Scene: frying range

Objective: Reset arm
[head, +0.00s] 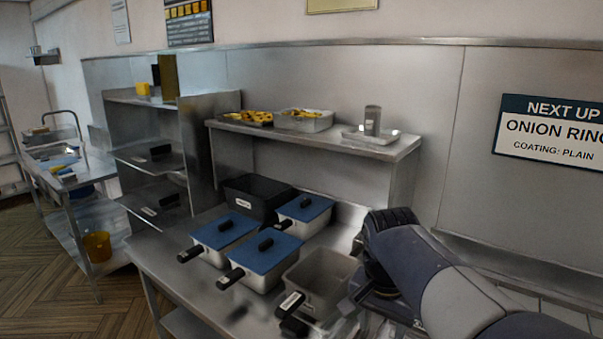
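My arm reaches in from the lower right, over the right end of the steel counter (178,268). My gripper (347,310) is low beside the wrist, near the open grey container. It is small and mostly hidden by my own arm, so its fingers and whether it holds anything cannot be made out.
Several containers with handles stand on the counter: blue-lidded ones (265,253) and an open grey one (320,275). A black bin (258,192) is behind. A raised shelf (340,146) holds food trays. A sink table (75,178) stands left; the floor (50,280) is open.

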